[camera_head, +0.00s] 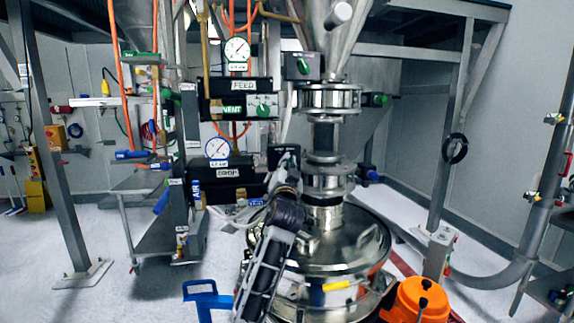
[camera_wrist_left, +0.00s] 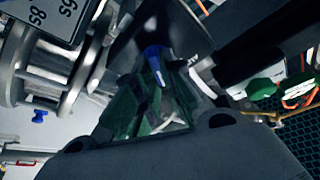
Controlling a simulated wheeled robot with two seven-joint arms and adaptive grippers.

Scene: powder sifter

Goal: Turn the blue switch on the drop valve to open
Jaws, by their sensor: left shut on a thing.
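The drop valve (camera_head: 326,183) is the lower metal flanged body on the column above the shiny round vessel. The black panel marked DROP (camera_head: 228,173) is to its left. My left gripper (camera_head: 285,157) is up between this panel and the valve, with its forearm below it. In the left wrist view, the blue switch (camera_wrist_left: 154,60) shows between the fingers of my left gripper (camera_wrist_left: 160,85), which is shut on it. The switch is hidden in the head view, and its exact turn is hard to tell. My right gripper is not in view.
The metal vessel (camera_head: 335,245) stands under the valve, with an orange object (camera_head: 418,300) at its lower right. A FEED panel (camera_head: 240,87) and green VENT knob (camera_head: 263,110) are above. Steel posts stand on both sides. Around my gripper it is tight.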

